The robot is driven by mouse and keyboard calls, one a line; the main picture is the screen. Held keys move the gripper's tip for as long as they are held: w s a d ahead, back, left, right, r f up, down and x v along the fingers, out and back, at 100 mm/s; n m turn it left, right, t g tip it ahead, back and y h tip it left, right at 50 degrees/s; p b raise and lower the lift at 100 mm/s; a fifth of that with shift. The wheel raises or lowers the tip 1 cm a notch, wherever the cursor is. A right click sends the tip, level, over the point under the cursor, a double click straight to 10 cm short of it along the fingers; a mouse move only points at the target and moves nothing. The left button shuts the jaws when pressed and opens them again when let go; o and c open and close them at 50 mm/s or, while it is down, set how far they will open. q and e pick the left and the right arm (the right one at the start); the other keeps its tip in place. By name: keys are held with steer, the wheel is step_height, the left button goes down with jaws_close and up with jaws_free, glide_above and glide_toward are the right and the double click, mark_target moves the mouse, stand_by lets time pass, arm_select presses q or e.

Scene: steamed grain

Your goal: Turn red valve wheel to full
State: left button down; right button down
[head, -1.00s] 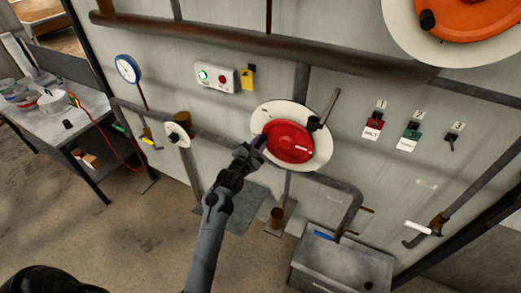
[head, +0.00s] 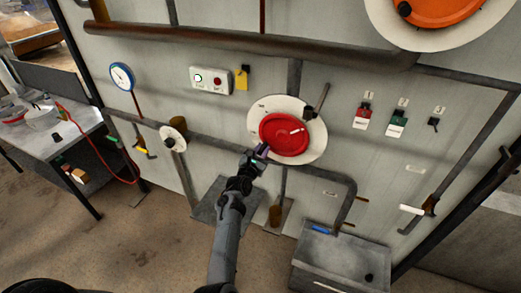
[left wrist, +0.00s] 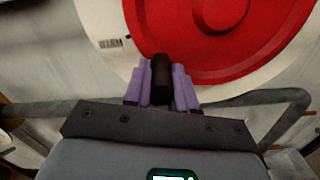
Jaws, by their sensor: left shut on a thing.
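The red valve wheel (head: 283,138) sits on a round white plate (head: 258,110) on the grey wall panel. A short white mark (head: 297,130) on the wheel lies right of its centre and a little above. My left gripper (head: 261,152) is at the wheel's lower left edge. In the left wrist view its purple fingers (left wrist: 161,82) are shut on a dark cylindrical knob (left wrist: 161,72) at the rim of the red wheel (left wrist: 215,30). The word WARM (left wrist: 111,44) shows on the plate left of the knob. My right gripper is not in view.
A dark lever (head: 322,96) stands at the plate's upper right. A thick rusty pipe (head: 250,46) runs above, with an orange wheel (head: 440,8) at upper right. Tags (head: 362,117) hang right of the red wheel. A metal box (head: 340,262) stands below.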

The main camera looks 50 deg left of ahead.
arm_select(q)
steer(key=shift+w+d+f, duration=0.15)
steer(key=shift+w+d, duration=0.1)
steer(key=shift+d, duration=0.2)
steer(key=c, duration=1.4)
jaws_free()
steer(key=o, duration=0.5)
steer(key=shift+w+d, duration=0.1)
steer(key=shift+d, duration=0.05)
steer(key=shift+a+n, duration=0.2)
steer(key=shift+n, duration=0.1)
steer(key=shift+s, duration=0.25)
